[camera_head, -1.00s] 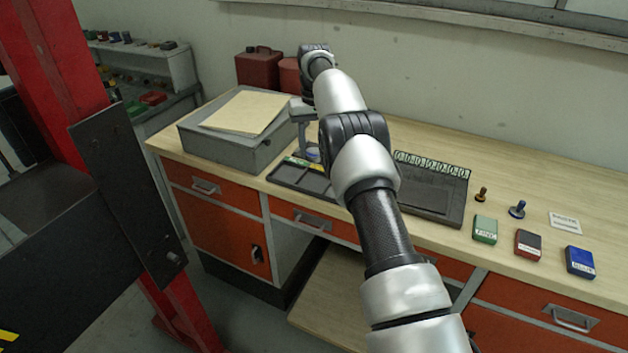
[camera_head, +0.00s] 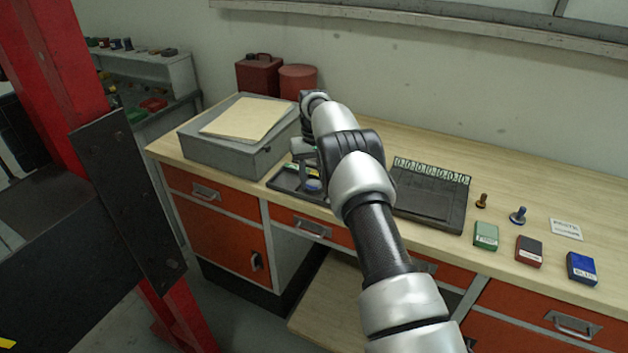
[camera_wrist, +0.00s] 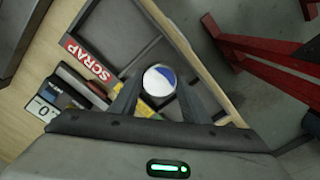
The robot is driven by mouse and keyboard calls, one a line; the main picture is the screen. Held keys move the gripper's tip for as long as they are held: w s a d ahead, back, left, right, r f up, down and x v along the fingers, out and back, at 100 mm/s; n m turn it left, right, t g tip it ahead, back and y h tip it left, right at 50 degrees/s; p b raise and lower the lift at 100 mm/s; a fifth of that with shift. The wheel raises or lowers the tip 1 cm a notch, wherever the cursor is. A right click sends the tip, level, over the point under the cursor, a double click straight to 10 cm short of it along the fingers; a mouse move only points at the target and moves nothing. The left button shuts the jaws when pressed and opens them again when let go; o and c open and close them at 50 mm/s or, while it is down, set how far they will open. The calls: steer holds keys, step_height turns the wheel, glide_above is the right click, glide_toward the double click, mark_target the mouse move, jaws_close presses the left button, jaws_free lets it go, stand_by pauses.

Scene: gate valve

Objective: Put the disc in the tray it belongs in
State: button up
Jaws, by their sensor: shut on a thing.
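The disc (camera_wrist: 158,80), blue and white on its face, is held between the two fingers of my gripper (camera_wrist: 158,92) in the wrist view. In the head view the disc (camera_head: 313,185) shows small, below my gripper (camera_head: 308,172). The dark divided tray (camera_head: 284,187) lies under it on the bench, partly hidden by my arm. In the wrist view the tray (camera_wrist: 112,28) has a red SCRAP label (camera_wrist: 88,58) and a yellow label (camera_wrist: 146,109) partly hidden by a finger. The disc appears over the tray; its height above it I cannot tell.
A grey box (camera_head: 225,155) with a folder on top stands left of the tray. A black tray (camera_head: 432,215) with several tags lies to the right. Green (camera_head: 486,236), red (camera_head: 529,251) and blue (camera_head: 581,267) small boxes sit near the front edge.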

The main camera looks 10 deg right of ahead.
steer(key=shift+f, duration=0.1)
steer(key=o, duration=1.1)
steer(key=shift+c, duration=0.2)
